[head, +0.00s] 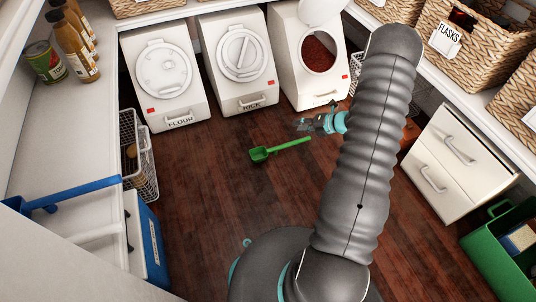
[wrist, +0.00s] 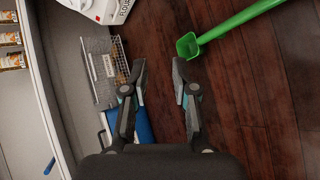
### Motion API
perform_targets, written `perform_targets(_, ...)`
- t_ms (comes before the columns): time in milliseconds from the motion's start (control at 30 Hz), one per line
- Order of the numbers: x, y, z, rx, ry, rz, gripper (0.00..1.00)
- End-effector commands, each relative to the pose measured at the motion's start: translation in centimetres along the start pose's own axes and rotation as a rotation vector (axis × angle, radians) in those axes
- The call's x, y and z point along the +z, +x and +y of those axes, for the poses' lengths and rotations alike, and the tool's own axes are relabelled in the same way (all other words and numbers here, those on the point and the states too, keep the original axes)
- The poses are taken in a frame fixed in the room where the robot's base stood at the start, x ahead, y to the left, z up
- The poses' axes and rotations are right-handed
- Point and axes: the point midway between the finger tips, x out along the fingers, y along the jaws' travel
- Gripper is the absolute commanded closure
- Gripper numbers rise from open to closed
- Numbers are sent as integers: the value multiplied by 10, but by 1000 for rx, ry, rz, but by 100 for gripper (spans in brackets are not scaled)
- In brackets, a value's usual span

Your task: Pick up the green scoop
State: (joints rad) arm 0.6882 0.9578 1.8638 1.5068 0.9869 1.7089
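The green scoop (head: 278,150) lies on the dark wooden floor in front of the rice bin, its handle pointing right and its cup at the left. It also shows in the wrist view (wrist: 225,32), at the upper right, beyond the fingertips. My gripper (head: 301,125) hangs above the floor near the handle end in the head view. In the wrist view my gripper (wrist: 159,72) has its two fingers apart with nothing between them. The scoop is to the right of and ahead of the fingers, not between them.
White flour (head: 170,115), rice (head: 250,98) and open-lidded (head: 315,92) bins stand at the back. A wire basket (head: 148,165) and a blue box (head: 150,245) line the left. White drawers (head: 460,150) and a green crate (head: 495,265) stand right.

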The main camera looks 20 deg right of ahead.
Motion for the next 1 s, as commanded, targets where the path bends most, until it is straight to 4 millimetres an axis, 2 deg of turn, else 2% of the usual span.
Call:
perform_targets(33,-1,7,-32,2,110,-32,72)
perform_targets(100,-1,12,-64,7,248,-77,72)
perform_targets(200,-3,18,-103,16,410,-131,72)
perform_targets(333,-6,22,-135,26,549,-178,72)
perform_targets(400,-7,23,-145,30,590,-193,72)
perform_targets(533,-7,32,-152,33,619,-202,72)
perform_targets(800,2,79,-153,33,617,-199,72)
perform_targets(1000,8,103,-154,32,616,-201,72)
